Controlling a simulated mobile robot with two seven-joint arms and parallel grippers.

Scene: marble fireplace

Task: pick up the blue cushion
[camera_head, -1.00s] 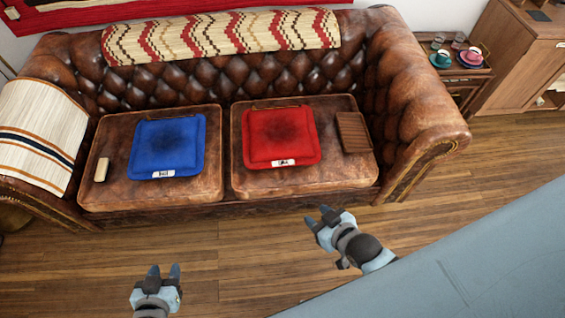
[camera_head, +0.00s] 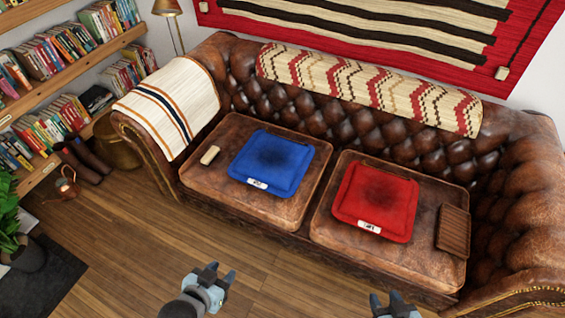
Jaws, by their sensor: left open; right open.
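The blue cushion (camera_head: 272,164) lies flat on the left seat of the brown leather sofa, with a small white tag at its front edge. A red cushion (camera_head: 376,201) lies on the right seat. My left gripper (camera_head: 215,274) is open and empty over the wood floor, in front of the sofa and below the blue cushion in the picture. My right gripper (camera_head: 388,298) is open and empty at the bottom edge, in front of the right seat. Both are apart from the cushions.
The sofa (camera_head: 330,115) has a small pale block (camera_head: 210,155) left of the blue cushion and a brown slatted item (camera_head: 453,229) on the right seat. A bookshelf (camera_head: 60,60), a plant (camera_head: 8,220) and a copper can (camera_head: 66,187) stand left. The floor (camera_head: 130,235) in front is clear.

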